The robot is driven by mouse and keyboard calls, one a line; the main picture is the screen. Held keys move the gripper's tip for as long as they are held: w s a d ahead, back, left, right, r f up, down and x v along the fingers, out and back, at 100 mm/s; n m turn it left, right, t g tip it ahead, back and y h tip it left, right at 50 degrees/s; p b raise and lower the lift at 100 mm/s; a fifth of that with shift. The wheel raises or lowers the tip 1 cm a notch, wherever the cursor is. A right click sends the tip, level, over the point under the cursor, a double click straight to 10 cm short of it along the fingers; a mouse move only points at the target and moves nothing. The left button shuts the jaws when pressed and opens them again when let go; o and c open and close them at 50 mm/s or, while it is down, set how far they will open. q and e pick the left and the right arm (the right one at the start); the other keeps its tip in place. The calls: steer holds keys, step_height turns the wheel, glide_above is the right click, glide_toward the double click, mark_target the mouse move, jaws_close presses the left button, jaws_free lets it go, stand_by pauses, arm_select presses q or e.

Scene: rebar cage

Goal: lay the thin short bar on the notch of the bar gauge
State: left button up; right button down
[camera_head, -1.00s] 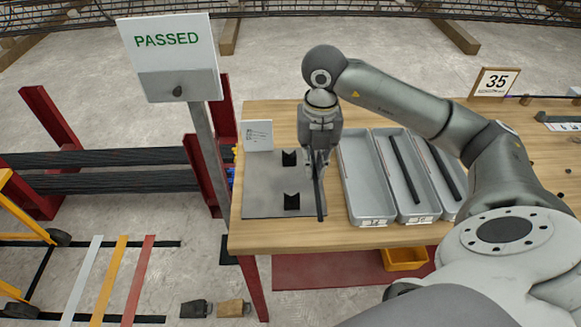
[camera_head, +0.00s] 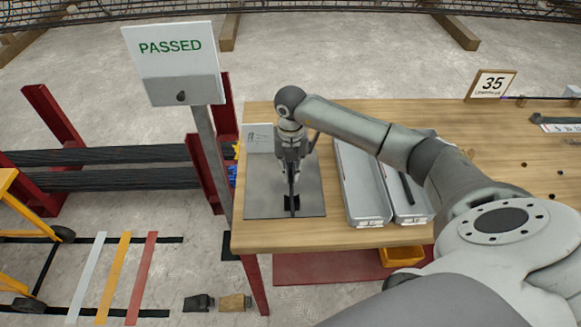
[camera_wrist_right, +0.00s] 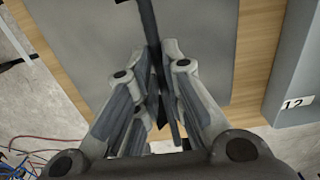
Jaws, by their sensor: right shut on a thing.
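The thin short bar (camera_head: 293,211) is dark and points toward the table's front edge. My right gripper (camera_head: 292,178) is shut on it, above the bar gauge. The bar gauge is a grey plate (camera_head: 262,206) with black notched blocks. The near block (camera_head: 287,203) shows behind the bar; the far block is hidden by my gripper. The bar lines up with the near block, but I cannot tell whether it touches the notch. In the right wrist view the bar (camera_wrist_right: 149,25) runs between the fingers (camera_wrist_right: 163,75) over the plate (camera_wrist_right: 203,50). My left gripper is not in view.
Grey trays (camera_head: 361,207) stand right of the plate, one holding a dark bar (camera_head: 405,187). A white card (camera_head: 259,138) stands at the plate's back left. A PASSED sign (camera_head: 172,50) on a post rises left of the table. The wooden table (camera_head: 330,237) is bare along its front edge.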

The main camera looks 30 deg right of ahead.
steer(key=shift+f, duration=0.3)
steer(key=shift+f, duration=0.15)
steer(key=c, duration=1.5)
jaws_free()
